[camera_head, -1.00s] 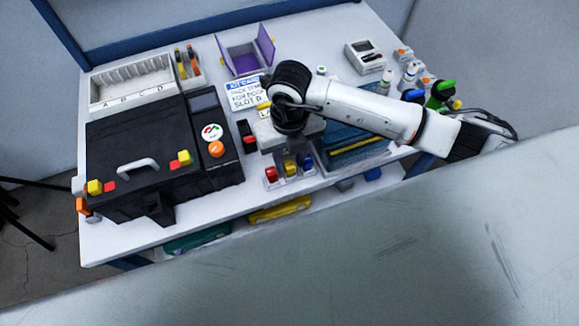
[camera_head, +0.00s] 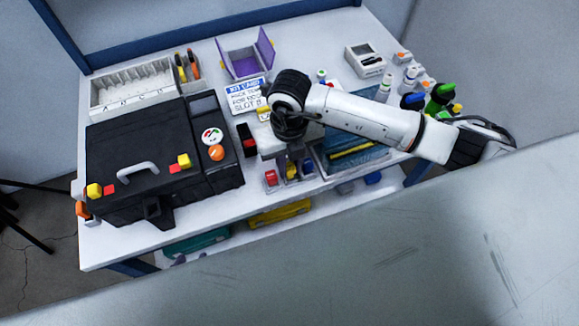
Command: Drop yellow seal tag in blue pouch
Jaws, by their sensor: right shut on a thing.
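My right gripper (camera_head: 291,171) reaches down from the arm coming in from the right. Its fingers are at the small tag holder (camera_head: 283,186) near the table's front edge, shut on the yellow seal tag, which is mostly hidden between them. A red tag (camera_head: 271,178) stands on the left of the holder and a blue tag (camera_head: 307,167) on the right. The blue pouch (camera_head: 362,158), with a yellow strip across it, lies in a tray to the right of the gripper, partly covered by my forearm. My left gripper is not in view.
A large black case (camera_head: 135,150) fills the table's left side. Behind it stand a white slotted rack (camera_head: 133,84) and an open purple box (camera_head: 246,55). A printed card (camera_head: 247,96) lies behind my wrist.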

